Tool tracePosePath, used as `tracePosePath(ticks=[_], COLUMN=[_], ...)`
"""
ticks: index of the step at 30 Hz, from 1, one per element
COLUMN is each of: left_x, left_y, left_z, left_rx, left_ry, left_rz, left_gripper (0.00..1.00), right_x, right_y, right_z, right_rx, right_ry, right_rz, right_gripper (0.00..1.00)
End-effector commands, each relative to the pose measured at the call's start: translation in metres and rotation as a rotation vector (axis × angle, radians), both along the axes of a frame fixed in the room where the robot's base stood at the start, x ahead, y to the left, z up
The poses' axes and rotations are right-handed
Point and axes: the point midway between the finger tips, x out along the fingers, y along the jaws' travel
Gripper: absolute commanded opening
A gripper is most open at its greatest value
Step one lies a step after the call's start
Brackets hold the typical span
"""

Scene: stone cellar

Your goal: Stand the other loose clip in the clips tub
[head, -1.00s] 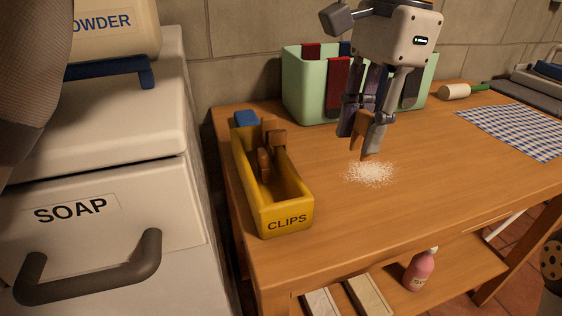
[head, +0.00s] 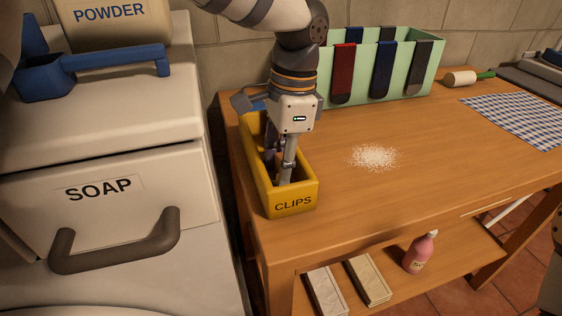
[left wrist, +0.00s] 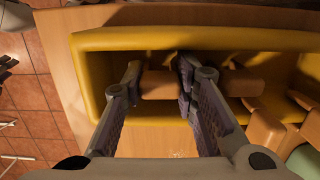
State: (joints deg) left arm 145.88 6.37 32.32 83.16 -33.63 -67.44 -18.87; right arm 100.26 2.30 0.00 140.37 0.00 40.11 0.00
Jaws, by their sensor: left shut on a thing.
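The yellow clips tub (head: 291,202) stands at the left front corner of the wooden table. My left gripper (head: 279,180) reaches down into the front part of the tub. In the left wrist view, my left gripper (left wrist: 157,88) is shut on a brown wooden clip (left wrist: 158,86), which sits between the fingers inside the tub (left wrist: 88,75). Other brown clips (left wrist: 243,84) are in the tub beyond the right finger. In the head view the gripper and wrist hide most of the tub's inside. Whether the held clip touches the tub floor cannot be told. My right gripper is not in view.
A pile of white grains (head: 373,157) lies on the table (head: 420,140) right of the tub. A green bin (head: 411,88) with hanging straps stands behind. A checked cloth (head: 525,118) lies at right. The white soap cabinet (head: 170,130) stands close on the left.

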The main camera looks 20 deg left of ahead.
Motion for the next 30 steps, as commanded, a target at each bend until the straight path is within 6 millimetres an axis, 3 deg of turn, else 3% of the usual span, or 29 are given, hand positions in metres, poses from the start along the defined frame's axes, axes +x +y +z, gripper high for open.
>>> tracePosePath(ticks=[6,7,9,19,23,30], left_x=[0.000,0.000,0.000,0.000,0.003,0.007], left_y=[0.000,0.000,0.000,0.000,-0.003,-0.009], left_z=[-0.002,-0.002,-0.002,0.001,0.026,0.089], left_rx=[0.001,0.001,0.000,-0.001,0.000,0.000], left_ry=[0.000,0.000,0.000,-0.001,-0.006,-0.002], left_rz=[0.001,0.001,0.001,0.001,0.000,0.002], left_gripper=[0.13,0.31,0.47,0.47,0.47,0.47], right_x=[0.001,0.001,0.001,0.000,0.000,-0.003], right_y=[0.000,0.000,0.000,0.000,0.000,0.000], right_z=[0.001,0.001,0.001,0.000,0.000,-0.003], right_rx=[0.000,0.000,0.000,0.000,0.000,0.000], right_ry=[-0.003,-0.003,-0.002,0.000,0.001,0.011], right_rz=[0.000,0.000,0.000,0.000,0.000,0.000], right_gripper=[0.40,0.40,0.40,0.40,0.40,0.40])
